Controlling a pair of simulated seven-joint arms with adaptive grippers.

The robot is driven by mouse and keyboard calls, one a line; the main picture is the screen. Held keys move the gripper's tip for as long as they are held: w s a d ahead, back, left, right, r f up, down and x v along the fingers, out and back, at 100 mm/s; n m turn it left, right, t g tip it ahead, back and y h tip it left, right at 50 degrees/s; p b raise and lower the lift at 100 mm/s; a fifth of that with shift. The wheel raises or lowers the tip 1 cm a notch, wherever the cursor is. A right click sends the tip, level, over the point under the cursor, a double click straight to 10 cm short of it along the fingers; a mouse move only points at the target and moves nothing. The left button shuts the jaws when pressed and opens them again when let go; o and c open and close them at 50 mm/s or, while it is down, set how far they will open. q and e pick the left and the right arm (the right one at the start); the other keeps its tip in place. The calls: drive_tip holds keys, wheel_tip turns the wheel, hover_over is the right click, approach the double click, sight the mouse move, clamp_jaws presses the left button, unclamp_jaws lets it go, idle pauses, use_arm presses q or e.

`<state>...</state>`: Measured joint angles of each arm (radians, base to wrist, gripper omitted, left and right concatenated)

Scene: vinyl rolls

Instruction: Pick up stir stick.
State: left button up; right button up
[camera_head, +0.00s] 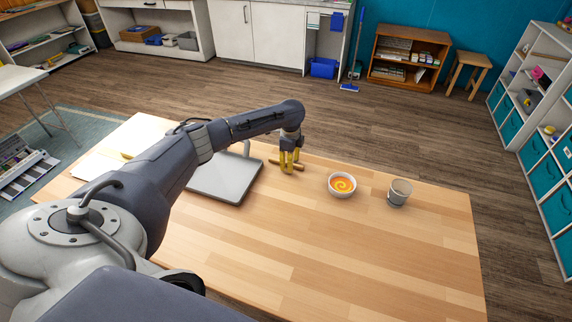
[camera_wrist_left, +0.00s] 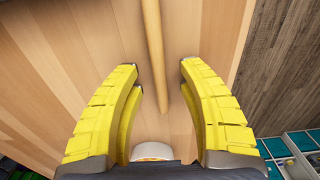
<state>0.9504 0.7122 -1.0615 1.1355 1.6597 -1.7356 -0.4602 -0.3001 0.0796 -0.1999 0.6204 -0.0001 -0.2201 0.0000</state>
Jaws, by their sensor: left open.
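The stir stick (camera_wrist_left: 154,45) is a plain tan wooden rod lying on the table. In the left wrist view it runs from the top edge down between the two yellow fingers. In the head view it shows as a short brown rod (camera_head: 273,161) at the far side of the table, partly covered by the fingers. My left gripper (camera_head: 289,169) points down over the stick, and its fingers (camera_wrist_left: 159,66) are open on either side of it with gaps. I cannot tell how far the fingertips are above the tabletop. My right gripper is not in view.
A white bowl with an orange and yellow swirl (camera_head: 342,185) stands right of the gripper, with a grey cup (camera_head: 399,192) beyond it. A grey flat device (camera_head: 223,181) lies to the left. The near part of the wooden table (camera_head: 350,260) is clear.

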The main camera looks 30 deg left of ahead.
use_arm(q)
drive_tip(key=shift+o, duration=0.2)
drive_tip(key=shift+f, duration=0.2)
clamp_jaws()
drive_tip(key=shift+r, duration=0.15)
wheel_tip(320, 180, up, 20)
idle(0.9)
drive_tip(key=shift+s+f, duration=0.1)
drive_tip(key=shift+f, duration=0.15)
